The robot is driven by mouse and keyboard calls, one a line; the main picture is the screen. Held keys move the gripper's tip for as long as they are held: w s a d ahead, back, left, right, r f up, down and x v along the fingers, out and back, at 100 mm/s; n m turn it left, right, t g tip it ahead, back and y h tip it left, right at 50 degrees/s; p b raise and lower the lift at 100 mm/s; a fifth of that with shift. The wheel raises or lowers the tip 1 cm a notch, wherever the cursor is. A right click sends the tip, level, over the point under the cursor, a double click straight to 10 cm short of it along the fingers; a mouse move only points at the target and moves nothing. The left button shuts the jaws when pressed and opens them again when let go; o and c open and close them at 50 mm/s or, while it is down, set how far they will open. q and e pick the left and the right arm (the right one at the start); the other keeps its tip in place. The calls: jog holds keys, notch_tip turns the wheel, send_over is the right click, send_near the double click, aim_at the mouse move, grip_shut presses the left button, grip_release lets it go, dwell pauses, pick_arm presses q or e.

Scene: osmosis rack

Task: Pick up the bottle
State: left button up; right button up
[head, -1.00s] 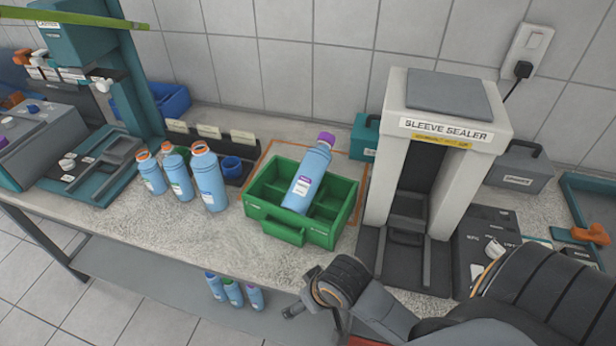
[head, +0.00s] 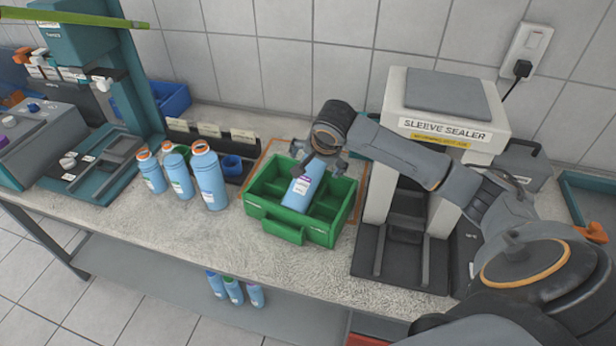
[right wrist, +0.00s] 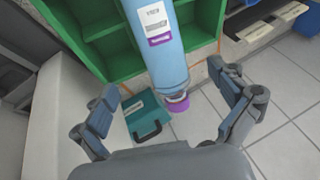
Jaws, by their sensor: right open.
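A blue bottle (head: 304,188) with a white label leans in a compartment of the green divided crate (head: 284,231). My right gripper (head: 318,163) is over its upper end and hides the cap in the head view. In the right wrist view the bottle (right wrist: 166,50) shows its purple cap (right wrist: 179,105) towards me. My right gripper (right wrist: 170,95) is open there, one finger on each side of the bottle's cap end, with gaps visible. My left gripper is not in view.
Several other blue bottles stand on the counter left of the crate (head: 210,180) and on the lower shelf (head: 233,290). The sleeve sealer (head: 440,110) stands close on the right, behind my right arm. Bare counter lies in front of the crate.

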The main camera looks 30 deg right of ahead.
aim_at(311, 172)
jog(key=p+x, duration=0.1)
jog(key=x, duration=0.5)
jog(key=shift+w+f, duration=0.15)
jog(key=shift+f, duration=0.05)
jog(key=shift+w+f+p, duration=0.25)
jog(key=shift+f+p, duration=0.15)
jog(key=shift+f, duration=0.1)
jog(key=p+x, duration=0.1)
jog(key=x, duration=0.3)
jog(key=shift+f, duration=0.1)
jog(key=c, duration=1.8)
jog(key=shift+w+d, duration=0.1)
jog(key=shift+c, duration=0.7)
jog(key=shift+r, duration=0.2)
